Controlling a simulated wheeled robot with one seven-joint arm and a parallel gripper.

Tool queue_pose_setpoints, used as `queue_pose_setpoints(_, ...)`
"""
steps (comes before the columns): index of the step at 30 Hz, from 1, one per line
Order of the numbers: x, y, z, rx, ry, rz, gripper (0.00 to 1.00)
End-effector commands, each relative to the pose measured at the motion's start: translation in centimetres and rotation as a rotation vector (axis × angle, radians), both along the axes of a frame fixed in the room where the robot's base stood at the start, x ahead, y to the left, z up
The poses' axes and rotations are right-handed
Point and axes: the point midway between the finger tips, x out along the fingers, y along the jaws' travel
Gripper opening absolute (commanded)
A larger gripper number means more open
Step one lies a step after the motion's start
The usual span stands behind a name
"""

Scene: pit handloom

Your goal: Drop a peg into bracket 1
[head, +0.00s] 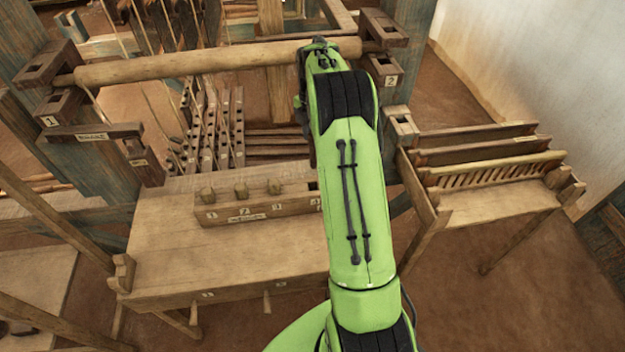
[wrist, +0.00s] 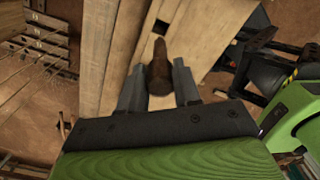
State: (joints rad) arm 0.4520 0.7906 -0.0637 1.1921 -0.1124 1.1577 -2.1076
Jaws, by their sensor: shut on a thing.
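In the wrist view my gripper (wrist: 158,82) is shut on a dark brown wooden peg (wrist: 159,62), which stands out beyond the fingers. In the head view my green arm hides the gripper and the held peg. The peg rack (head: 240,213) on the bench has several numbered positions. Pegs stand in the three left ones, with a dark open hole at its right end beside my arm. Bracket 1 (head: 60,106) is a dark wooden block on the left post, labelled 1, below the left end of the roller.
A long wooden roller (head: 200,64) spans the loom between the posts. A labelled wooden bar (head: 92,132) juts out below bracket 1. The bench top (head: 180,250) is clear left of the rack. A stand with slats (head: 490,165) is at the right.

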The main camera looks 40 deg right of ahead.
Motion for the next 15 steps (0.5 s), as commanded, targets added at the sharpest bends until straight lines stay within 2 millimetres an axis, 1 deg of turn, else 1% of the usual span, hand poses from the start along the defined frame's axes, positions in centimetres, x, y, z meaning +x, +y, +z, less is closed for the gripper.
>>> queue_pose_setpoints(5,0.0,0.1,-0.1,0.0,0.0,-0.001,0.03)
queue_pose_setpoints(7,0.0,0.1,-1.0,0.002,0.002,-0.001,0.03)
queue_pose_setpoints(8,0.0,0.1,-1.6,0.003,0.003,-0.001,0.03)
queue_pose_setpoints(15,-0.1,0.1,-9.2,0.003,0.005,-0.003,0.03)
